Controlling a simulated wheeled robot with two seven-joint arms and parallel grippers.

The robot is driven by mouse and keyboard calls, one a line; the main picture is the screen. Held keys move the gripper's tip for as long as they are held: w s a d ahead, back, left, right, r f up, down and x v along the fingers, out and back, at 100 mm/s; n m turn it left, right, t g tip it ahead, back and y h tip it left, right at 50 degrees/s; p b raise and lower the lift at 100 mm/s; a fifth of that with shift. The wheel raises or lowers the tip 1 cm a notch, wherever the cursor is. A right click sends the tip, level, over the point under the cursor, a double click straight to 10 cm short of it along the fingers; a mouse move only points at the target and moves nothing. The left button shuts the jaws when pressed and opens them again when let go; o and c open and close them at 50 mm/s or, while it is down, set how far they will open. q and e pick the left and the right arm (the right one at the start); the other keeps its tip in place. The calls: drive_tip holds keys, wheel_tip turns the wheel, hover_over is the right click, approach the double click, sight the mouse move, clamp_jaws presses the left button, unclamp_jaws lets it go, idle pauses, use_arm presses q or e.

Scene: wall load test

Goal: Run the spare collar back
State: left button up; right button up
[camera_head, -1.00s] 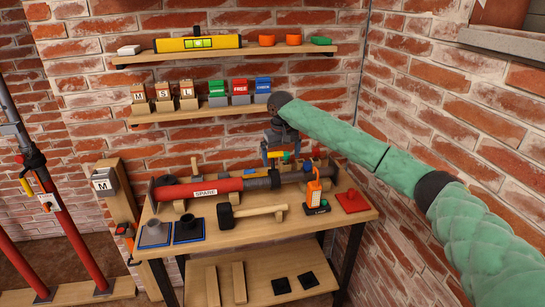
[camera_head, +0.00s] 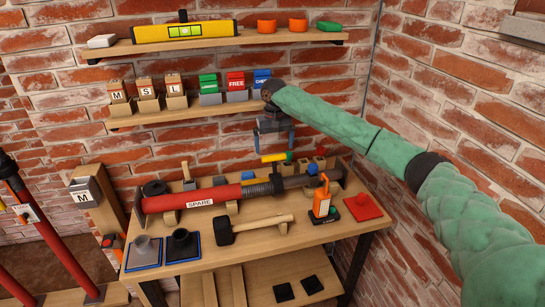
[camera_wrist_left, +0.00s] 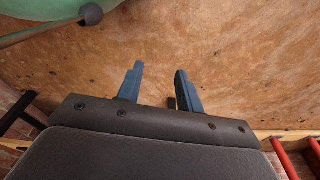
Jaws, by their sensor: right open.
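The spare prop, a red tube (camera_head: 195,199) labelled SPARE, lies across the workbench with a dark threaded section. A dark collar (camera_head: 278,184) sits around that section, right of the red tube. My right gripper (camera_head: 275,150) hangs above and behind the collar, with blue fingers apart. My left gripper (camera_wrist_left: 158,85) shows only in the left wrist view, open and empty, before a brownish surface.
Shelves with a yellow level (camera_head: 185,30) and labelled blocks hang above. Upright red props stand left.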

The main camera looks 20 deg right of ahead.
sight(274, 157)
drive_tip(key=shift+s+f, duration=0.1)
drive_tip(key=shift+s, duration=0.2)
drive_tip(key=f, duration=0.1)
drive_tip(key=f+p, duration=0.1)
drive_tip(key=f, duration=0.1)
drive_tip(key=f+p, duration=0.1)
drive_tip(key=shift+w+f, duration=0.25)
drive_tip(key=shift+f, duration=0.5)
drive_tip(key=shift+s+f+p, duration=0.25)
drive_tip(key=shift+f+p, duration=0.05)
drive_tip(key=shift+p, duration=0.05)
drive_tip(key=shift+w+f, duration=0.15)
drive_tip(key=shift+f, duration=0.1)
drive_tip(key=c, duration=1.3)
use_arm(q)
drive_tip(key=s+f, duration=0.1)
drive_tip(key=s+a+f, duration=0.1)
drive_tip(key=f, duration=0.1)
drive_tip(key=s+a+f, duration=0.1)
drive_tip(key=shift+s+a+f, duration=0.15)
drive_tip(key=shift+a, duration=0.1)
